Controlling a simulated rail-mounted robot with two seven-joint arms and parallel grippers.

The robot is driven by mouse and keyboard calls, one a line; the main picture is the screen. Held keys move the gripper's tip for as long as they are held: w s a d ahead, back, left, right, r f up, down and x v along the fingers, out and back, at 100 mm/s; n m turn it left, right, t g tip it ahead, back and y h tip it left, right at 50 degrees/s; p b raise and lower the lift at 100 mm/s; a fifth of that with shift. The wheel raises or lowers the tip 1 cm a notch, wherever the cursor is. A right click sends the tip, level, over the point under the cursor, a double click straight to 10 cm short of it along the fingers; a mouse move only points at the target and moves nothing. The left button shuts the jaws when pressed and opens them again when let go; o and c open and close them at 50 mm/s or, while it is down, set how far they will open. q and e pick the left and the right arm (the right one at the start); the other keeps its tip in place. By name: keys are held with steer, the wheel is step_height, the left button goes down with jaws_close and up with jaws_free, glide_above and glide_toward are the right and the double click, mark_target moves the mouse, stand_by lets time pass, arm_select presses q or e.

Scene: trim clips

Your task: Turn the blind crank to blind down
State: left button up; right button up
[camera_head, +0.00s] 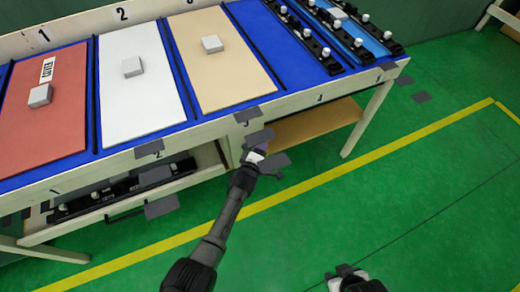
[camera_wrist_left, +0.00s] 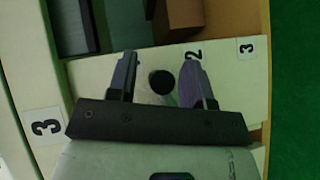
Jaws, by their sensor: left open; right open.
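I cannot make out a blind or surely identify its crank. My left gripper (camera_head: 256,156) is at the front of the long bench, near the leg by label 3. It also shows in the left wrist view (camera_wrist_left: 161,75), its two fingers apart. A round black knob (camera_wrist_left: 160,82) lies between the fingers in that view; whether it belongs to the crank I cannot tell. My right gripper (camera_head: 345,275) is open at the bottom edge, away from the bench.
The bench (camera_head: 200,125) carries a red panel (camera_head: 50,110), a white panel (camera_head: 140,85) and a tan panel (camera_head: 220,60), each with a grey block. Black rails (camera_head: 305,35) lie at the right end. A lower shelf (camera_head: 310,122) is underneath. Green floor (camera_head: 400,200) is clear.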

arm_select(q)
steer(key=shift+s+a+r+p, duration=0.15)
steer(key=shift+s+p, duration=0.1)
steer(key=shift+p, duration=0.1)
steer(key=p+v, duration=0.7)
steer(key=v, duration=0.6)
steer(key=shift+s+p, duration=0.2)
steer(key=shift+p, duration=0.1)
steer(key=shift+w, duration=0.1)
